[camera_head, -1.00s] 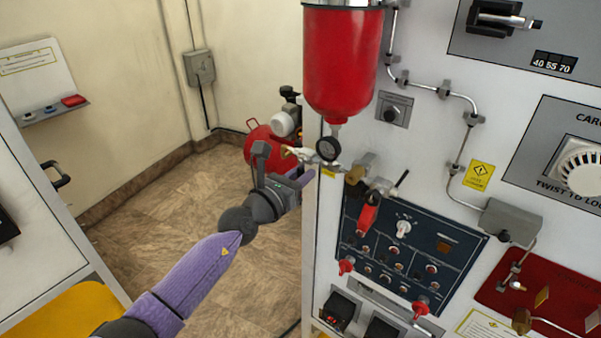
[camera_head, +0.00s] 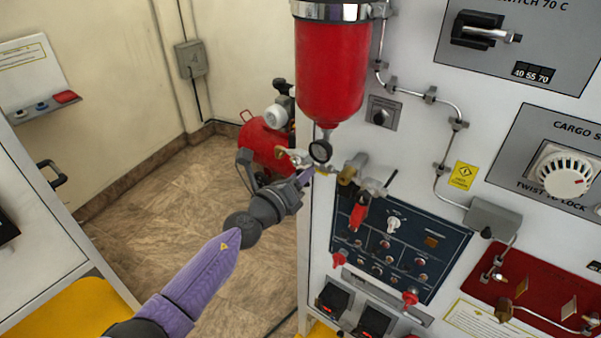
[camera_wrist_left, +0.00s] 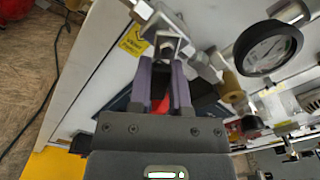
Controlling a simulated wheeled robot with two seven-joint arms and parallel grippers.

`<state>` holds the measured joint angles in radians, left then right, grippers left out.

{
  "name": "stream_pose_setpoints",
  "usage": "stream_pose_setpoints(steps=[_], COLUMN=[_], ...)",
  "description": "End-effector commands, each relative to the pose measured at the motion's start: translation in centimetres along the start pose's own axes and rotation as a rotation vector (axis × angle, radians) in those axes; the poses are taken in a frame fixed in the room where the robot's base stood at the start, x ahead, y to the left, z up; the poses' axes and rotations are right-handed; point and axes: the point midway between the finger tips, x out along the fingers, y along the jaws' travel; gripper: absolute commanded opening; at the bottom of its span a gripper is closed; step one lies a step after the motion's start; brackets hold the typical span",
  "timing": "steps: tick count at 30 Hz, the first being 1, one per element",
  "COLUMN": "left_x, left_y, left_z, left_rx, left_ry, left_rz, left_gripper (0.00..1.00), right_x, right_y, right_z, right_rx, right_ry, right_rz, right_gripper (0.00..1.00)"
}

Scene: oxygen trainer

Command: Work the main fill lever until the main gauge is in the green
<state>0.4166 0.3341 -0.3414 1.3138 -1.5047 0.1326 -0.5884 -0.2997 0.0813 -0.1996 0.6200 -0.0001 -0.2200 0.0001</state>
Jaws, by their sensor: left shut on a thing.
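The main gauge (camera_head: 320,151), small, round and black-rimmed, hangs under the red tank; it is large at upper right in the left wrist view (camera_wrist_left: 269,47). Its needle and any green band cannot be read. Metal and brass fittings (camera_head: 347,174) sit just below it. My left gripper (camera_head: 304,178) is at the panel's left edge, below and left of the gauge. In the left wrist view its purple fingers (camera_wrist_left: 165,78) are closed around a metal piece (camera_wrist_left: 168,46), apparently the main fill lever, mostly hidden by the fingers. My right gripper is not in view.
The red tank (camera_head: 330,70) overhangs the fittings. A dark blue switch panel (camera_head: 402,245) with a red handle (camera_head: 357,215) lies below right. A red compressor (camera_head: 262,145) stands behind my gripper. The floor (camera_head: 165,215) to the left is open.

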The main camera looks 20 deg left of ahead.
Motion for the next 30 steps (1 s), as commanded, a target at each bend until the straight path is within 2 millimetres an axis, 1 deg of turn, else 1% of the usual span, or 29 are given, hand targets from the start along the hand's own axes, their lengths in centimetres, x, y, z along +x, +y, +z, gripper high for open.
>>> stream_pose_setpoints(steps=[14, 15, 17, 18, 19, 20, 27, 29, 30], left_x=[0.0, 0.0, 0.0, 0.0, 0.0, 0.0, -0.05, -0.42, -0.92], left_y=[-0.03, -0.03, -0.03, -0.02, -0.03, -0.02, -0.03, 0.01, 0.0], left_z=[0.02, 0.02, 0.02, 0.02, 0.01, 0.01, 0.01, 0.02, 0.09], left_rx=[-0.015, -0.015, -0.014, -0.014, -0.014, -0.014, -0.014, -0.014, -0.013], left_ry=[-0.001, -0.001, -0.001, -0.001, -0.001, -0.001, 0.0, 0.001, 0.0], left_rz=[0.0, 0.0, 0.0, 0.0, 0.0, 0.0, 0.0, 0.002, 0.002], left_gripper=[0.0, 0.3, 0.42, 0.51, 0.57, 0.59, 0.59, 0.59, 0.59], right_x=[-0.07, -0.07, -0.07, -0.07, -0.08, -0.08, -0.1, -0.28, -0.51], right_y=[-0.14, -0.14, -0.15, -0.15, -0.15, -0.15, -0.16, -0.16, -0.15], right_z=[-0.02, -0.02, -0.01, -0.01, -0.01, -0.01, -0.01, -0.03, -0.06], right_rx=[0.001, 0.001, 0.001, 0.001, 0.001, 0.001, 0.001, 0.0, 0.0], right_ry=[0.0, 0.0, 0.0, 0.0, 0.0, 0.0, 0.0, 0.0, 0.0], right_rz=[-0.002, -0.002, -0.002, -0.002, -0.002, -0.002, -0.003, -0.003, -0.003], right_gripper=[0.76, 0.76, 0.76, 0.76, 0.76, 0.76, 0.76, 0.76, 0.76])
